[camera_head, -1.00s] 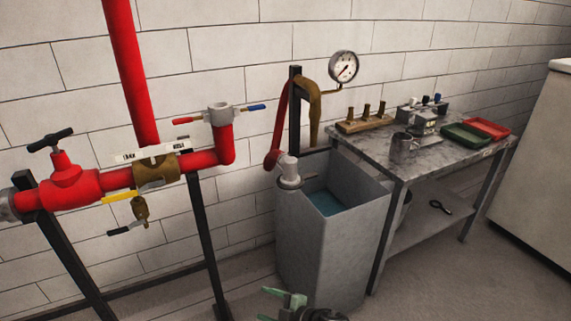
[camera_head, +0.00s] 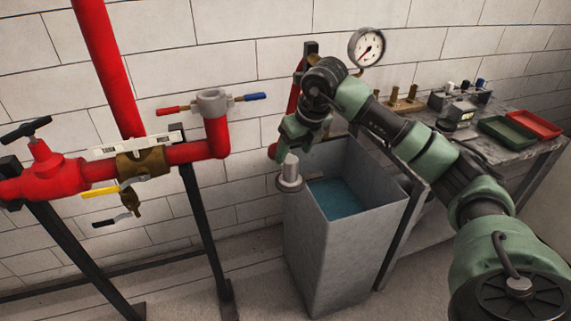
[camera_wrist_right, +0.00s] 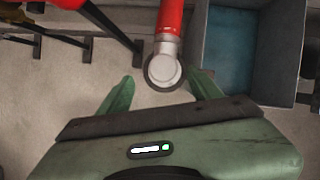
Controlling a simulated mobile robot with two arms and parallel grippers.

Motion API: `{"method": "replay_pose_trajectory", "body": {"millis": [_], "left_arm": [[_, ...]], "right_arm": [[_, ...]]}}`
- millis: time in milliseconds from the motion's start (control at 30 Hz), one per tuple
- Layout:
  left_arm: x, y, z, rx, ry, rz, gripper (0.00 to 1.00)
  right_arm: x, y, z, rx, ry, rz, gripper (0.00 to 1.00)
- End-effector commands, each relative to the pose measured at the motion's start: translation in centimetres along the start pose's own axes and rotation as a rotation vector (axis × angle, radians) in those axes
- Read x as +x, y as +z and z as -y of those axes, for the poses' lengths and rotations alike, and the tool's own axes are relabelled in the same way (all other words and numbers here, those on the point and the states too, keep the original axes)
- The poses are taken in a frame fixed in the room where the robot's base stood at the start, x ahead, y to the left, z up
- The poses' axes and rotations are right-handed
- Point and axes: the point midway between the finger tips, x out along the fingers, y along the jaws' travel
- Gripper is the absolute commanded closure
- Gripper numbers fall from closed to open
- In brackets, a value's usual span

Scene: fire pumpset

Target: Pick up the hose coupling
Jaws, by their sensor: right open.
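The hose coupling (camera_head: 290,172) is a light grey metal cylinder with a wider collar. It hangs at the left rim of the grey water tank (camera_head: 345,245), on the end of a red hose. My right gripper (camera_head: 296,140) is just above it in the head view, and the arm hides part of the hose. In the right wrist view the coupling (camera_wrist_right: 164,70) shows end-on between the spread green fingers of the right gripper (camera_wrist_right: 164,88), which is open and empty. Whether the fingers touch it cannot be told. My left gripper is not in view.
Red pipework (camera_head: 70,180) with valves stands to the left on dark posts (camera_head: 205,235). A pressure gauge (camera_head: 367,47) is on the post behind the tank. A metal table (camera_head: 540,150) with green and red trays (camera_head: 535,124) stands at the right, partly behind my arm.

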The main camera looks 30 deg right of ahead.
Motion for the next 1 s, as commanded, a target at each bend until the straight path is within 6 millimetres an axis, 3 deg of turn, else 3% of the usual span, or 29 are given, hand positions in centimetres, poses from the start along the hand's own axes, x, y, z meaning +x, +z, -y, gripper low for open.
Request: {"method": "replay_pose_trajectory", "body": {"millis": [233, 600, 900, 1000], "left_arm": [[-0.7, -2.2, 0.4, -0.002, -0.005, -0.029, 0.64], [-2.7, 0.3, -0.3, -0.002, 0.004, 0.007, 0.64], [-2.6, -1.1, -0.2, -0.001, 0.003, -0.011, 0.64], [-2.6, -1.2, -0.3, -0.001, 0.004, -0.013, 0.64]], "right_arm": [[2.2, -0.1, 0.1, 0.002, -0.004, -0.004, 0.36], [7.1, -0.2, 0.5, 0.0, -0.001, -0.003, 0.36], [7.7, -0.2, 0.6, -0.001, -0.003, 0.0, 0.36], [7.7, -0.2, 0.6, -0.001, -0.002, 0.0, 0.64]]}}
